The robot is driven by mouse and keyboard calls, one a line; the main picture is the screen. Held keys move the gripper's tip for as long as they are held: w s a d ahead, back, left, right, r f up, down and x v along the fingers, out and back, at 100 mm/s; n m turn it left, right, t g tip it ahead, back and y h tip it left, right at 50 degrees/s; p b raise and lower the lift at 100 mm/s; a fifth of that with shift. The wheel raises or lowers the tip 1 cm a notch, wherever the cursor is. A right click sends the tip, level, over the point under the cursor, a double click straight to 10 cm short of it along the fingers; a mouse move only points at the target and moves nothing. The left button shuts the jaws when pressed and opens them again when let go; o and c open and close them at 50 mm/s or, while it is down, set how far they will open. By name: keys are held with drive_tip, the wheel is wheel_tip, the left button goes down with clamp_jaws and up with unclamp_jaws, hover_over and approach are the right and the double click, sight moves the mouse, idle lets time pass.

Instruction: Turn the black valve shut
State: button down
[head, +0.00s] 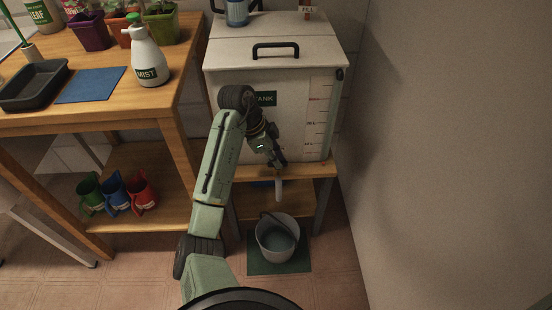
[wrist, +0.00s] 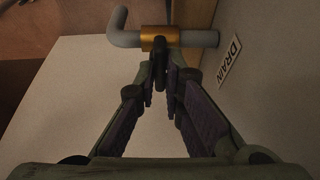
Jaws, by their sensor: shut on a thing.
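The black valve handle (wrist: 161,78) sits between the fingertips of my gripper (wrist: 163,92) in the wrist view. My gripper is shut on it. The handle joins a brass valve body (wrist: 160,38) on a grey drain pipe (wrist: 198,38), and in this view it points across the pipe. The pipe bends into a spout (wrist: 118,22) at the left. In the head view my gripper (head: 278,163) is at the front of the white tank (head: 225,110), and the grey spout (head: 279,190) hangs just below it. My gripper hides the valve there.
A grey bucket (head: 262,245) stands under the spout on a green mat (head: 257,267). A DRAIN label (wrist: 230,62) is beside the pipe. A wooden bench (head: 150,110) with pots, a MIST bottle (head: 148,58) and a tray stands left. A bare wall (head: 440,150) closes the right.

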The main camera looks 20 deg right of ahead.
drive_tip(key=c, duration=1.7)
unclamp_jaws()
drive_tip(key=v, duration=1.2)
drive_tip(key=shift+s, duration=0.15)
